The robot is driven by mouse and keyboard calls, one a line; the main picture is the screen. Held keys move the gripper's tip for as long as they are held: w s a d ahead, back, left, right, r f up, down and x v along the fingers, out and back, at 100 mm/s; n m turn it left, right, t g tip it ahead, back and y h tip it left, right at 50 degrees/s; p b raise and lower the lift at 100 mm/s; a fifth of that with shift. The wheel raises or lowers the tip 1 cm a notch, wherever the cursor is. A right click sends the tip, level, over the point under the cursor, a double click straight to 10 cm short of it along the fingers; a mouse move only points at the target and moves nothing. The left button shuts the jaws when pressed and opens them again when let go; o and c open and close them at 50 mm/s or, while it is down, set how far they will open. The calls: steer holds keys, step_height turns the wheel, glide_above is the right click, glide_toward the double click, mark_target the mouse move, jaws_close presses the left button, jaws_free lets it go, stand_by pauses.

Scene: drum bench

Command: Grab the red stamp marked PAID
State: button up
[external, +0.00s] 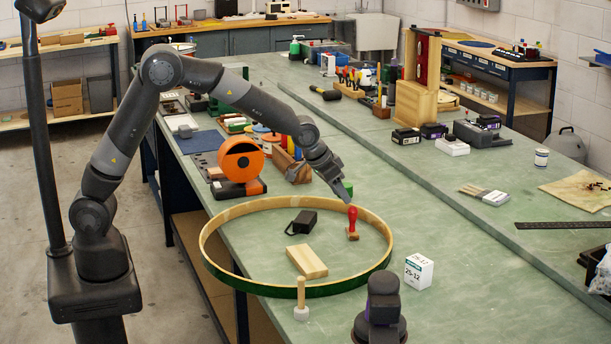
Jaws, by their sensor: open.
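The red stamp (352,223) stands upright, red handle up, on a small wooden base. It is inside the large wooden hoop (213,268), near the hoop's right far side. Any PAID lettering is too small to read. My gripper (345,194) is open, just above and slightly left of the stamp's handle. It points down and to the right. The fingertips are small here, and I cannot tell whether they touch the handle.
A black box with a cord (304,222) and a wooden block (306,262) lie inside the hoop. A white peg-topped tool (301,305), a white carton (418,271) and a dark purple device (381,312) stand in front. An orange reel (241,161) is behind left.

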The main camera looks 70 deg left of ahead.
mark_target(355, 219)
steer(key=x, duration=1.1)
steer(key=shift+f, duration=0.15)
steer(key=shift+a, duration=0.1)
steer(key=c, duration=1)
